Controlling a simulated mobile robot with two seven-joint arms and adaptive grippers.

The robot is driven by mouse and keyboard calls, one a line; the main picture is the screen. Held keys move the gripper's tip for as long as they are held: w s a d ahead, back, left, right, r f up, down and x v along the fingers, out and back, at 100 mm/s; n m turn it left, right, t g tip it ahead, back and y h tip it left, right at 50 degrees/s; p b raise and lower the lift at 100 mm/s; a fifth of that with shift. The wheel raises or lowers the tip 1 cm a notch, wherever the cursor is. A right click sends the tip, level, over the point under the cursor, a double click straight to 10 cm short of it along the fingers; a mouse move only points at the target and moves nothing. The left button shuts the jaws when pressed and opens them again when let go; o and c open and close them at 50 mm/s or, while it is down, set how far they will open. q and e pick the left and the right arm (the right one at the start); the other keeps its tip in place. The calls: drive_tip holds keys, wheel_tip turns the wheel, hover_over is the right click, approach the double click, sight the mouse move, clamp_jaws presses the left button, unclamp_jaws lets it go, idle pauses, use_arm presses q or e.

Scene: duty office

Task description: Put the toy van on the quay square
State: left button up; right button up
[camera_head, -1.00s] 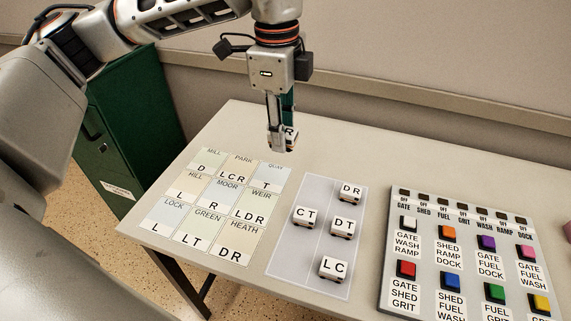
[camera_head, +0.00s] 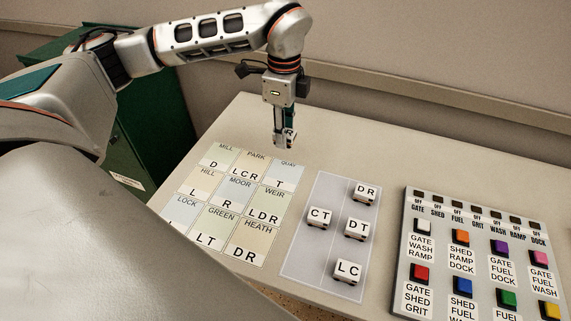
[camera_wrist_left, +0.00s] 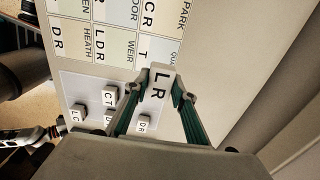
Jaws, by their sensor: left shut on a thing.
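My left gripper (camera_head: 284,141) is shut on a small white toy van (camera_head: 291,138) and holds it above the table, just behind the grid of named squares. In the left wrist view the van (camera_wrist_left: 160,82) shows the letters LR between the fingertips. The pale blue quay square (camera_head: 286,175) is at the grid's far right corner, marked T, with no van on it. In the left wrist view it is partly hidden behind the van. Part of my other arm (camera_wrist_left: 40,135) shows at the lower left there; its jaws are unclear.
A grey mat (camera_head: 305,263) right of the grid holds several vans, marked DR, CT, DT and LC. A panel of coloured buttons (camera_head: 440,250) lies further right. The table behind the mat is clear. A green cabinet (camera_head: 150,140) stands at the left.

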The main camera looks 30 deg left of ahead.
sight(285, 172)
use_arm(q)
wheel_tip(285, 172, down, 11)
drive_tip(key=shift+f+b, duration=0.15)
drive_tip(key=shift+b, duration=0.15)
drive_tip(key=shift+f, duration=0.1)
drive_tip(key=o, duration=1.1)
drive_tip(key=shift+c, duration=0.2)
wheel_tip(285, 172, up, 12)
drive_tip(key=shift+r+p, duration=0.15)
drive_tip(key=shift+p, duration=0.25)
